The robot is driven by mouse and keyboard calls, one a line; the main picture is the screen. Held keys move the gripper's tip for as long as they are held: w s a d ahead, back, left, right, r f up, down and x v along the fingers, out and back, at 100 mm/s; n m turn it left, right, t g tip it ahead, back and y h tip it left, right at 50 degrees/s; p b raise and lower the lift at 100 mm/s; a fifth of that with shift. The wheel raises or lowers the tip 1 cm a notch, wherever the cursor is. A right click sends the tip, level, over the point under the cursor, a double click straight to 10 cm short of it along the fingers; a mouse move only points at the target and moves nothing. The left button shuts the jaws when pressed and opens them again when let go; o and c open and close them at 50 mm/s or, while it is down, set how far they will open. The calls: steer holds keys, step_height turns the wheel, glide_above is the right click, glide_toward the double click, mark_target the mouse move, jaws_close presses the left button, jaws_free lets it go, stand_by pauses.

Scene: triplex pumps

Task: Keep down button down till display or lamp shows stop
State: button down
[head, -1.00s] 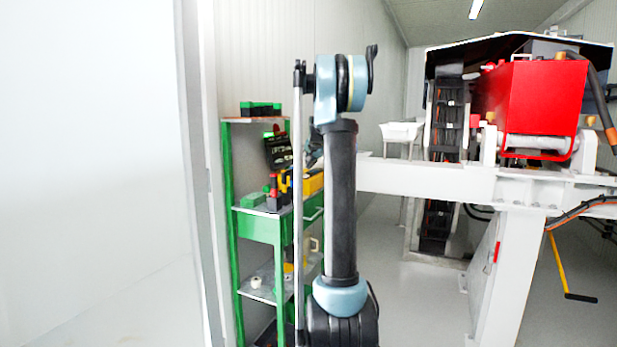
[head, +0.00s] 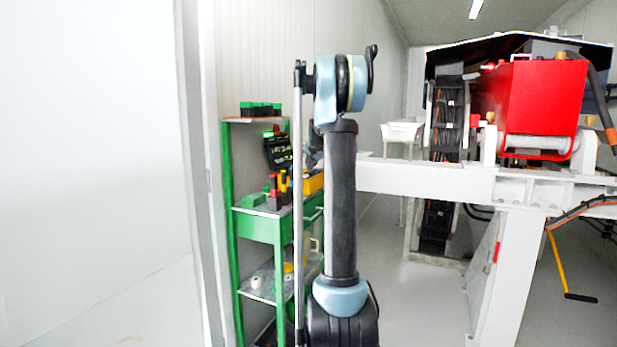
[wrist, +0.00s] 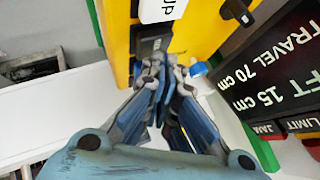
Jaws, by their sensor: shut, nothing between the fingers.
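A yellow control box (wrist: 195,30) fills the top middle of the wrist view, with a white label reading "UP" (wrist: 160,9). A dark grey button (wrist: 152,45) sits below that label, its own marking not readable. My gripper (wrist: 153,68) is shut and empty, its fingertips at the button's lower edge; I cannot tell whether they press it. A black display panel (wrist: 275,65) on the right reads "TRAVEL 70 cm" and "FT 15 cm", with "JAM" and "LIMIT" labels below, the rest cut off. In the head view, the yellow box (head: 314,183) is partly hidden by my arm.
A green shelf rack (head: 262,228) stands against the wall, holding small red, green and yellow items. The black panel (head: 277,150) is mounted at its upper part. A white beam frame (head: 430,178) with a red machine (head: 540,100) stands to the right.

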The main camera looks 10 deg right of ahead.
mark_target(311, 172)
steer(key=shift+f, duration=0.4)
stand_by(0.4)
steer(key=shift+r, duration=0.15)
stand_by(4.6)
steer(key=shift+r, duration=0.85)
steer(key=shift+r, duration=2.45)
